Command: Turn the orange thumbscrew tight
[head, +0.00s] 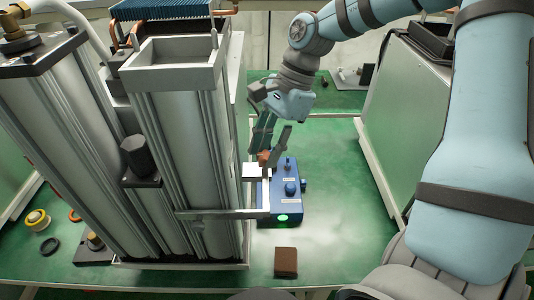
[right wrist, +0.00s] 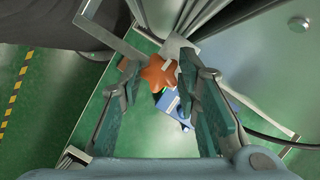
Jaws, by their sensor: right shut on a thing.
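The orange thumbscrew (head: 264,158) sits at the top of a pale upright bracket (head: 267,190) beside the grey columns in the head view. In the right wrist view the thumbscrew (right wrist: 157,73) is a lobed orange knob between the green finger pads. My right gripper (head: 268,152) reaches down from the back and is shut on the thumbscrew; its fingertips (right wrist: 158,72) lie on either side of the knob. The fingers hide part of the knob in the head view. My left gripper is not in view.
Tall grey metal columns (head: 185,150) stand close on the left. A blue box (head: 288,208) with knobs and a lit green button is just below the gripper. A brown block (head: 286,262) lies near the front edge. The green table (head: 335,210) is clear to the right.

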